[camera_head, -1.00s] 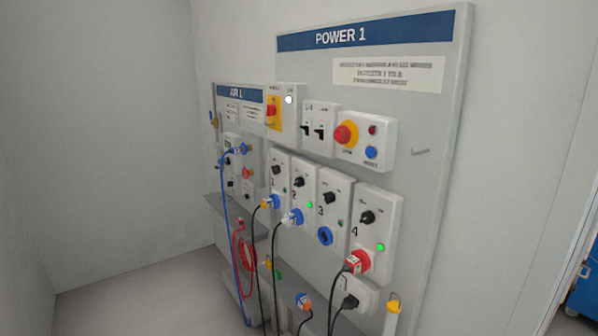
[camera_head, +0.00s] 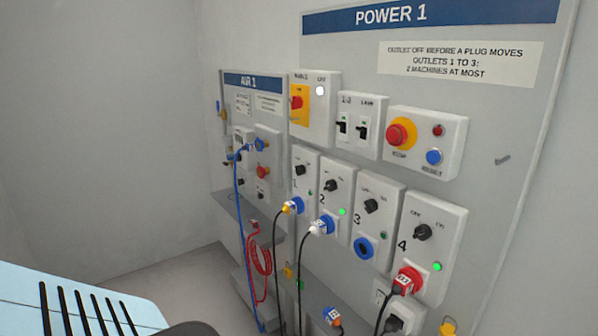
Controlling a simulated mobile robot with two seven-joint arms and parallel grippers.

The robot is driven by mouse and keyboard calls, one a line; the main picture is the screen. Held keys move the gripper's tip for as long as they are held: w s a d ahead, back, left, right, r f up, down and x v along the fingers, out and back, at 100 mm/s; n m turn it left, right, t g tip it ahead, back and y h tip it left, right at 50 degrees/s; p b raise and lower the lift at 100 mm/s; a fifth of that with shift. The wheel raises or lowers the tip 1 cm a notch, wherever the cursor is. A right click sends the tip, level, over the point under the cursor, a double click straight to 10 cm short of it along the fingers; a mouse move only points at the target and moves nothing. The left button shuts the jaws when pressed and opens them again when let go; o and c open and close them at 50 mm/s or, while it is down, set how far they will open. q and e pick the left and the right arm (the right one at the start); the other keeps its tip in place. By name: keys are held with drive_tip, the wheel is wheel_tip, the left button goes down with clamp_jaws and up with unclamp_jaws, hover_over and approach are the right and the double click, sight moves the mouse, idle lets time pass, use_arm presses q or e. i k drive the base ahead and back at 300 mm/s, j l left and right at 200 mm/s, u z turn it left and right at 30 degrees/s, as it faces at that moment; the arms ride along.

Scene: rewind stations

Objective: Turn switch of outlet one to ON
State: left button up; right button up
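Outlet one (camera_head: 305,190) is the leftmost of the outlet boxes in the lower row on the POWER 1 panel. Its black rotary switch (camera_head: 300,170) sits near the top of the box; its pointer and labels are too small to read. A blue plug with a yellow part (camera_head: 293,206) is in its socket, with a black cable hanging down. No bright lamp shows on outlet one. Neither of my grippers is in view.
Outlet two (camera_head: 335,195) and outlet four (camera_head: 432,240) show bright green lamps and hold plugs; outlet three (camera_head: 377,215) is empty with a dark lamp. Above are a red main switch (camera_head: 296,103), breakers (camera_head: 360,125) and a stop button (camera_head: 400,132). AIR 1 (camera_head: 252,82) is left, with hoses.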

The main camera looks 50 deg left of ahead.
sight(300, 170)
drive_tip(key=j+z, duration=0.1)
drive_tip(key=j, duration=1.65)
drive_tip(key=i, duration=0.05)
